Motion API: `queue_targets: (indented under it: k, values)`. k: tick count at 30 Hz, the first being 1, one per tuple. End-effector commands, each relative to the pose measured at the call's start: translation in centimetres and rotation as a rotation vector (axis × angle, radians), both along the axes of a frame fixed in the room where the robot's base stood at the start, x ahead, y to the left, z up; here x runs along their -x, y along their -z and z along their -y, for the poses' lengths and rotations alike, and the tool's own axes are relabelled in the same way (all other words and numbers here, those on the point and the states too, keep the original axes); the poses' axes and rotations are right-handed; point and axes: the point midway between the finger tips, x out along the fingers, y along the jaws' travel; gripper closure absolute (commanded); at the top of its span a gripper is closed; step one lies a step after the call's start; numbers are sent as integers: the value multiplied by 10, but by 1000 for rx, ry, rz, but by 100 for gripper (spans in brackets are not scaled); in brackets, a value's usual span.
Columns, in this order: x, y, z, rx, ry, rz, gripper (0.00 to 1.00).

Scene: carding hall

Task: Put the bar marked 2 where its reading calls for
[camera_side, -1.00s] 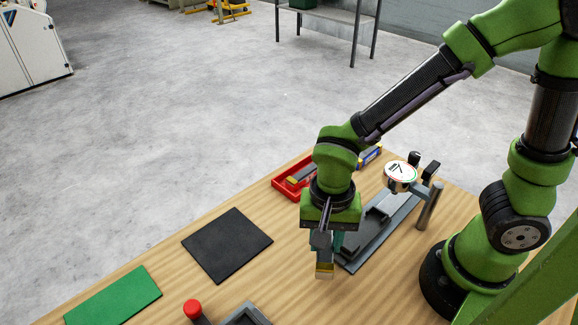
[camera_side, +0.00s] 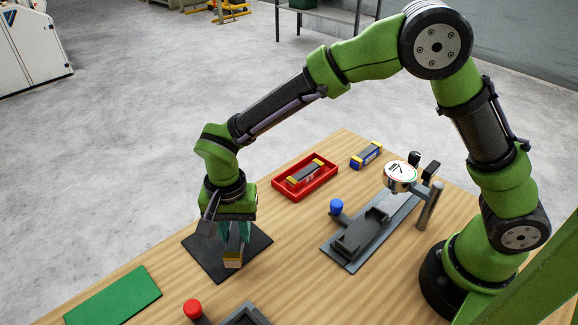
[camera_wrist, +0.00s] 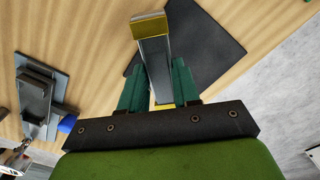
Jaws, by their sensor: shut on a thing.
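My gripper (camera_side: 234,232) is shut on a grey bar with yellow ends (camera_side: 233,258). It holds the bar over the black mat (camera_side: 205,252); whether the bar touches the mat I cannot tell. In the wrist view the held bar (camera_wrist: 153,60) sticks out between the green fingers of my gripper (camera_wrist: 158,84), with the black mat (camera_wrist: 215,45) behind it. No number on the held bar is readable. A gauge with a round white dial (camera_side: 400,173) stands on a grey fixture (camera_side: 345,250); its exact reading is too small to tell.
A red tray (camera_side: 289,193) holds another bar with yellow ends (camera_side: 305,175). A green mat (camera_side: 113,297) is at the front left. A blue knob (camera_side: 337,205) and a red knob (camera_side: 192,308) stick up.

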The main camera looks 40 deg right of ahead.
Motion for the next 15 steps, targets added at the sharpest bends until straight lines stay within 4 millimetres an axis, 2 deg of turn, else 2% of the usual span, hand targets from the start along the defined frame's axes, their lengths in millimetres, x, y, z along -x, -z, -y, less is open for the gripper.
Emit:
queue_targets:
  k: [7, 15]
  values:
    - [-3, 32, -1, 1, 1, -3, 100]
    - [-3, 35, -2, -1, 1, 1, 100]
